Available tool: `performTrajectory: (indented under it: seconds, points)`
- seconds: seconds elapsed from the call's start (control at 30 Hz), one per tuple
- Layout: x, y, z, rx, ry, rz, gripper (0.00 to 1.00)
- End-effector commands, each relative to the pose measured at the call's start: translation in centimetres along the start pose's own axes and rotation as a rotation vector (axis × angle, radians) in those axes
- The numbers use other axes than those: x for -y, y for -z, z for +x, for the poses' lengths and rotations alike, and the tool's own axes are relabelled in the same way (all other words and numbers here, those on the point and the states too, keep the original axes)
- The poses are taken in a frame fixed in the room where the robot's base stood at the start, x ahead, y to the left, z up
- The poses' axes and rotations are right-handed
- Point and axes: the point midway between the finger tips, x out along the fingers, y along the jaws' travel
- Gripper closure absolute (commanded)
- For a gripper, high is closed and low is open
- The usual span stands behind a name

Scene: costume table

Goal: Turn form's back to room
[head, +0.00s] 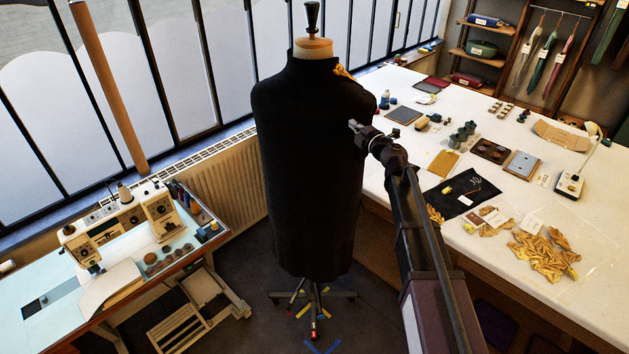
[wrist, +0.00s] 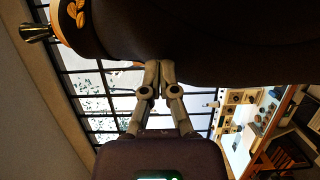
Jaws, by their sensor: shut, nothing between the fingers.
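The form (head: 310,170) stands upright on a wheeled base (head: 313,296), covered in black cloth, with a pale neck top and a dark knob (head: 312,18). Gold trim (head: 343,71) shows on its right shoulder. My gripper (head: 354,125) is at the form's right side, at upper chest height. In the wrist view the gripper (wrist: 160,66) is shut and empty, its tips at the edge of the dark form (wrist: 215,45). I cannot tell whether they touch it. The gold trim (wrist: 76,12) shows there at upper left. The form's far side is hidden.
A white worktable (head: 400,165) with gold cloth (head: 545,257), tools and trays stands close on the right. A sewing machine (head: 120,225) sits on a table at left. A radiator (head: 222,180) and windows are behind. Coloured tape marks the floor under the form.

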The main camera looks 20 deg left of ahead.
Motion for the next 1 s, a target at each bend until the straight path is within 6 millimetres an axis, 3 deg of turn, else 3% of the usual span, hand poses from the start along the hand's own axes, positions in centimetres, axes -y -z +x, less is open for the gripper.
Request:
performTrajectory:
  seconds: [0.2,0.73,1.0]
  points:
    - [-0.1,-2.1,0.3,0.002,0.000,0.000,1.00]
    - [0.0,-2.9,0.6,0.001,0.000,0.000,1.00]
    - [-0.1,-5.5,1.8,0.002,0.000,0.000,1.00]
